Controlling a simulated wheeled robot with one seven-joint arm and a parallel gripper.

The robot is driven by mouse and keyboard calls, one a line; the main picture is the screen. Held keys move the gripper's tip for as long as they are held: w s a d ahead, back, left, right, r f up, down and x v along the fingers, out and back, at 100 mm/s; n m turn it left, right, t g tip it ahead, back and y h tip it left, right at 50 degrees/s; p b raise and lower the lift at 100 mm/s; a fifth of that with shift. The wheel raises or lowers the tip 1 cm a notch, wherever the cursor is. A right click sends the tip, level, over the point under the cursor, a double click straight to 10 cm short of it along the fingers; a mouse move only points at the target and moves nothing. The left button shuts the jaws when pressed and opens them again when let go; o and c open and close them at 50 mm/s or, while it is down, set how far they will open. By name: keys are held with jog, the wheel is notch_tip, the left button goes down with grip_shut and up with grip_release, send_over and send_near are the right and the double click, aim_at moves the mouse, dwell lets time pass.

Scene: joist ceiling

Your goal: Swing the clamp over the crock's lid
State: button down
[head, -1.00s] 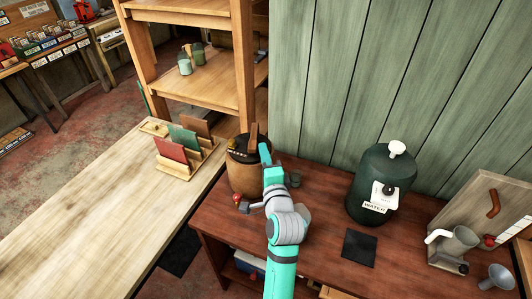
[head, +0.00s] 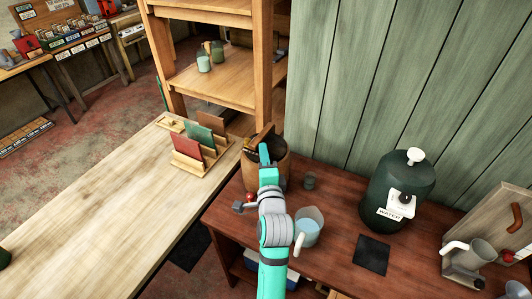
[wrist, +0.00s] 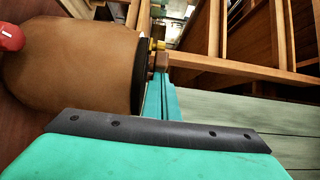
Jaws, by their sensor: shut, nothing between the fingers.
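The brown crock (head: 281,170) stands at the back left of the dark red table. Its dark top is partly hidden by my arm, and a brown wooden piece (head: 265,134), perhaps the clamp, rises there. In the wrist view the crock (wrist: 75,65) fills the upper left, with a black band (wrist: 142,75) at its top end and a small brown block (wrist: 161,59) beside it. My gripper (head: 264,153) is shut and empty at the crock's top, overlapping it in the head view; I cannot tell if they touch. Its teal fingers show in the wrist view (wrist: 164,95).
A dark green water urn (head: 398,190) is farther right. A pale table (head: 110,205) with a card rack (head: 190,163) lies left. Wooden shelves (head: 215,75) stand behind the crock.

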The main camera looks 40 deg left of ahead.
jog(key=shift+s+a+r+y, duration=0.1)
jog(key=shift+s+a+y, duration=0.25)
jog(key=shift+a, duration=0.3)
jog(key=shift+w+d, duration=0.1)
jog(key=shift+d, duration=0.5)
jog(key=d, duration=0.3)
jog(key=shift+w+d, duration=0.1)
jog(key=shift+w, duration=0.2)
jog(key=s+d, duration=0.4)
jog(key=s, duration=0.4)
jog(key=shift+s+d, duration=0.25)
jog(key=shift+s, duration=0.15)
